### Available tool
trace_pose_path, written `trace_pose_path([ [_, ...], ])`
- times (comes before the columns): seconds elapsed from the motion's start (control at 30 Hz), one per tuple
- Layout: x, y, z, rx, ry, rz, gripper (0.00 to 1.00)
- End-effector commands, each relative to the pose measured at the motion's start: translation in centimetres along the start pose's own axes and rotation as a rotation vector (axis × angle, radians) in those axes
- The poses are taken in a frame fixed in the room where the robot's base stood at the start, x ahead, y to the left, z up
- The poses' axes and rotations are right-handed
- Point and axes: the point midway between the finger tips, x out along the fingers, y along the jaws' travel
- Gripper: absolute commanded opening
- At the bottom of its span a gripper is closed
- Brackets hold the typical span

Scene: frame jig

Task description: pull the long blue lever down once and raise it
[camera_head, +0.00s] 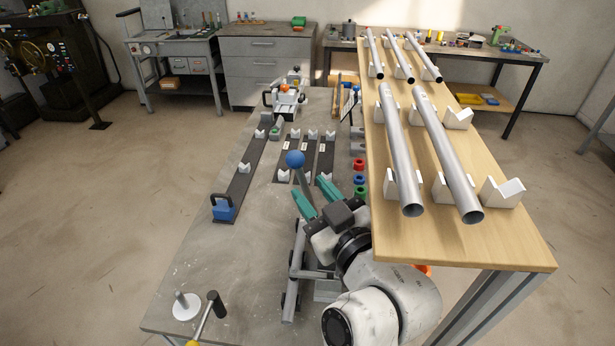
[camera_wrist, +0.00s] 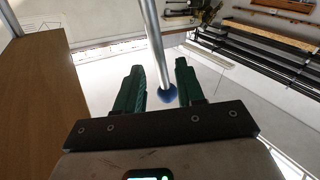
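The long lever has a blue ball knob (camera_head: 295,159) on a slim grey rod, standing upright and slightly tilted beside the wooden shelf. My gripper (camera_head: 310,187) is open, with its two teal fingers on either side of the rod, below the knob in the head view. In the wrist view, the blue knob (camera_wrist: 168,94) shows between the open fingers (camera_wrist: 158,68), and the rod runs up out of the picture. A gap shows beside the knob and no firm grip is visible. The lever's lower end is hidden behind my gripper and arm.
A wooden shelf (camera_head: 470,237) with several metal tubes in white V-blocks stands close to the right of my arm.

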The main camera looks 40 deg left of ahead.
Motion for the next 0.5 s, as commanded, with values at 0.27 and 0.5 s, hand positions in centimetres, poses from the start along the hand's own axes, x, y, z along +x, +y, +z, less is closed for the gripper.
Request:
trace_pose_path([
  [0.27,3.1,0.0,0.0,0.001,-0.001,0.000,0.38],
  [0.5,3.5,0.0,0.1,0.001,-0.001,0.001,0.38],
])
